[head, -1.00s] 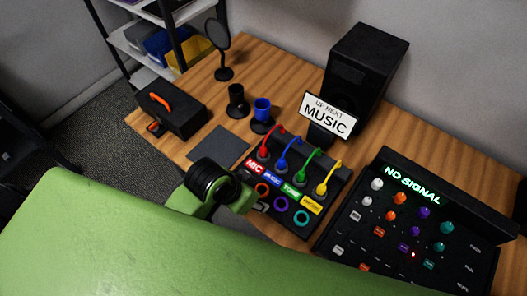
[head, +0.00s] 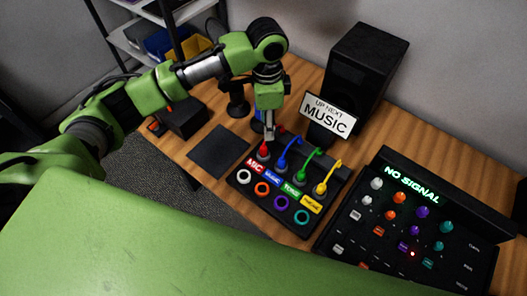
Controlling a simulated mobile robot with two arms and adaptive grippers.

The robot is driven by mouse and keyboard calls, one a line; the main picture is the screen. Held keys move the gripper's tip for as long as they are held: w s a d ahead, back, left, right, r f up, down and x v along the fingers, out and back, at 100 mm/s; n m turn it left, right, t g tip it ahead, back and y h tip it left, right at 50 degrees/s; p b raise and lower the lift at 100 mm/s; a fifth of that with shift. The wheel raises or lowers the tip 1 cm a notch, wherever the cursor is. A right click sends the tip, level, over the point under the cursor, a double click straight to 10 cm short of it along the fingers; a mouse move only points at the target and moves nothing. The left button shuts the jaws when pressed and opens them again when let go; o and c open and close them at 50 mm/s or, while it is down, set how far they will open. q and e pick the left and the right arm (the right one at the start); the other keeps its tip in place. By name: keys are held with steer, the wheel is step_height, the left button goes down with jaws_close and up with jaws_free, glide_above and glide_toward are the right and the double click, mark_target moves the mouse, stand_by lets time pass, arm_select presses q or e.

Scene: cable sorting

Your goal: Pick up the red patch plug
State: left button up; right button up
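The red patch plug (head: 264,150) stands in the patch box (head: 335,188) at the left end of its row, behind the red MIC label. Part of its red cable shows beside my gripper. Blue (head: 284,162), green (head: 305,171) and yellow (head: 322,186) plugs stand in the same row to its right. My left gripper (head: 269,137) points down right at the red plug, its fingers at or just above the top. I cannot tell whether they touch it or how far apart they are. My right gripper is not in view.
A dark mat (head: 218,152) lies left of the patch box. A MUSIC sign (head: 329,113) and a black speaker (head: 367,80) stand behind it. A mixer (head: 410,225) reading NO SIGNAL is at right. A dark box (head: 184,118) sits at left, partly behind my arm.

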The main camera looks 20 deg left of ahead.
arm_select(q)
steer(key=p, duration=0.1)
glide_above(264, 147)
step_height(264, 147, down, 8)
steer(key=shift+w+d+r, duration=0.1)
steer(key=shift+r, duration=0.05)
steer(key=f+p, duration=0.1)
steer(key=f, duration=0.3)
steer(key=shift+s+f, duration=0.1)
steer(key=shift+s, duration=0.1)
steer(key=shift+f+p, duration=0.3)
steer(key=shift+f, duration=0.3)
jaws_close()
